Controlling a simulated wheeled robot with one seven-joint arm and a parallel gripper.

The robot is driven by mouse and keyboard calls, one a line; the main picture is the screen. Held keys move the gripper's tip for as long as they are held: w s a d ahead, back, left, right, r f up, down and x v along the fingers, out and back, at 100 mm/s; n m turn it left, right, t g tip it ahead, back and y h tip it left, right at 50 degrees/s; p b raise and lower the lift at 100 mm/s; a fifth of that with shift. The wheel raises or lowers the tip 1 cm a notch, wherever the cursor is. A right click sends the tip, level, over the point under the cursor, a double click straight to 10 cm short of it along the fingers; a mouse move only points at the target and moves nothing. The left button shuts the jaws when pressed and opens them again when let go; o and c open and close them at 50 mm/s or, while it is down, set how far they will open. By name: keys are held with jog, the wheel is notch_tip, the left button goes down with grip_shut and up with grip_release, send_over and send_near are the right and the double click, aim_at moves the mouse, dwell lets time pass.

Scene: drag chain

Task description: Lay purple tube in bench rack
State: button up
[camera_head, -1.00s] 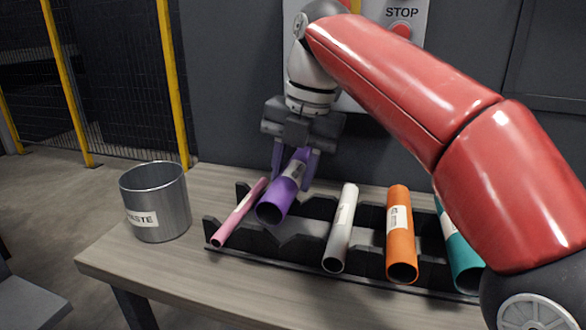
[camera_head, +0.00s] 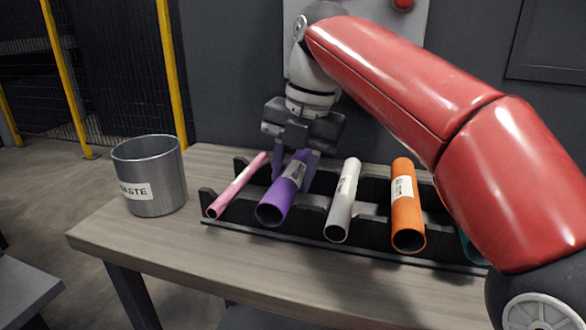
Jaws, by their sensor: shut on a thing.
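The purple tube (camera_head: 284,197) has a white label and points its open end toward me. It lies low at the black bench rack (camera_head: 215,194), between the pink tube and the white tube. My gripper (camera_head: 294,166) is shut on the purple tube near its far end. From this view I cannot tell whether the tube's weight rests in the rack's notches. The notches under it are mostly hidden by the tube.
The rack also holds a pink tube (camera_head: 236,187), a white tube (camera_head: 343,203), an orange tube (camera_head: 406,210) and a partly hidden teal tube (camera_head: 470,247). A metal waste bin (camera_head: 152,178) stands left on the table (camera_head: 170,246). The table's front strip is clear.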

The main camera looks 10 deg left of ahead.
jog(key=o, duration=1.3)
jog(key=shift+c, duration=0.2)
jog(key=r+p, duration=0.1)
jog(key=r, duration=0.2)
jog(key=d+r+p, duration=0.1)
jog(key=r+p, duration=0.1)
jog(key=r, duration=0.2)
jog(key=shift+d+r, duration=0.15)
jog(key=shift+d, duration=0.05)
jog(key=shift+d+r, duration=0.1)
jog(key=shift+r, duration=0.1)
jog(key=shift+s, duration=0.1)
